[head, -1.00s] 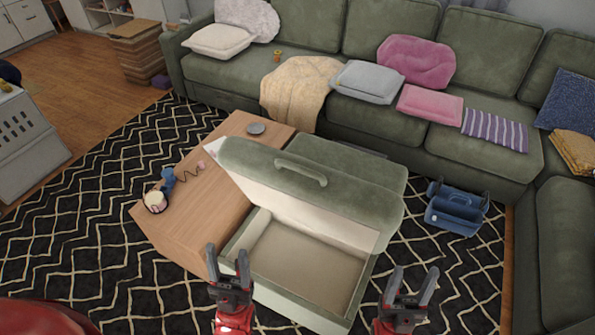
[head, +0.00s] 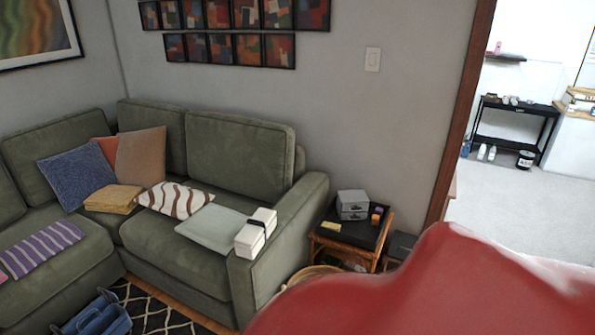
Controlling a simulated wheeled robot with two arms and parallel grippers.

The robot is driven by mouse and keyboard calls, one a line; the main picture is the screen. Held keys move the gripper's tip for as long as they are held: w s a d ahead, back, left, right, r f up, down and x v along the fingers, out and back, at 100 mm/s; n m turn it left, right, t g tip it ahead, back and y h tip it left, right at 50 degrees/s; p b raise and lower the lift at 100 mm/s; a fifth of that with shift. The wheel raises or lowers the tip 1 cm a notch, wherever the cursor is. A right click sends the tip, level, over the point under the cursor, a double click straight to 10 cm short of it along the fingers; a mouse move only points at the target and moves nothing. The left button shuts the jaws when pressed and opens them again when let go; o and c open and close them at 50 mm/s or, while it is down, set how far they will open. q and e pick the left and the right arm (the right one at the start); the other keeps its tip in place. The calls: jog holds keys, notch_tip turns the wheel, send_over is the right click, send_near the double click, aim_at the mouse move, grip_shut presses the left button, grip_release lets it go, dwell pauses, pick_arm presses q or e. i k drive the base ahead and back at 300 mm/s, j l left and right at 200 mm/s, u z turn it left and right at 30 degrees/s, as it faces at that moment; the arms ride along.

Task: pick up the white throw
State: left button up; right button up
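No thing in the head view is plainly a white throw. A flat pale grey-green piece (head: 213,227) lies on the right seat of the green sectional (head: 175,262); I cannot tell if it is a folded throw or a cushion. A white blocky item with a dark band (head: 256,232) rests on the sofa's right arm. A white cushion with brown wavy stripes (head: 175,200) lies behind the pale piece. Neither of my grippers is in view. A large red part of my own body fills the lower right and hides the floor there.
A mustard folded cloth (head: 113,199), a blue cushion (head: 76,175) and a purple striped cloth (head: 41,246) lie on the sofa. A blue caddy (head: 97,318) stands on the floor. A side table (head: 345,238) with a grey box (head: 352,204) stands right of the sofa, before a doorway.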

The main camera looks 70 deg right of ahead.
aim_at(249, 240)
jog(key=z, duration=1.9)
